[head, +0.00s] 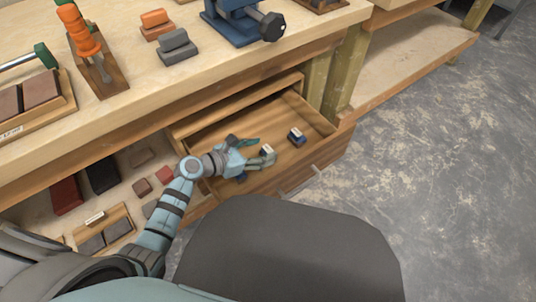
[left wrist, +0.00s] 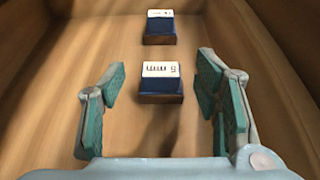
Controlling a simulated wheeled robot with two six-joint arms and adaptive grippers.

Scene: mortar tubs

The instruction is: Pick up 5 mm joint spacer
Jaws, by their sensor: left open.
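The 5 mm joint spacer (left wrist: 161,84) is a small dark blue block on a brown base with a white label that appears to read 5 mm. It lies on the drawer floor. My left gripper (head: 257,151) reaches down into the open drawer. In the left wrist view its teal-padded fingers stand apart, one to each side of the spacer and not touching it; nothing is held. A second similar block (left wrist: 160,27) sits farther off; its label is too small to read. This block also shows in the head view (head: 296,136). My right gripper is not in view.
The open wooden drawer (head: 310,168) has raised walls around my left gripper. The workbench top (head: 150,85) overhangs behind it, with a blue vise (head: 243,22) and grey and orange blocks. Shelf items (head: 105,178) lie left. Bare floor (head: 440,170) is at right.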

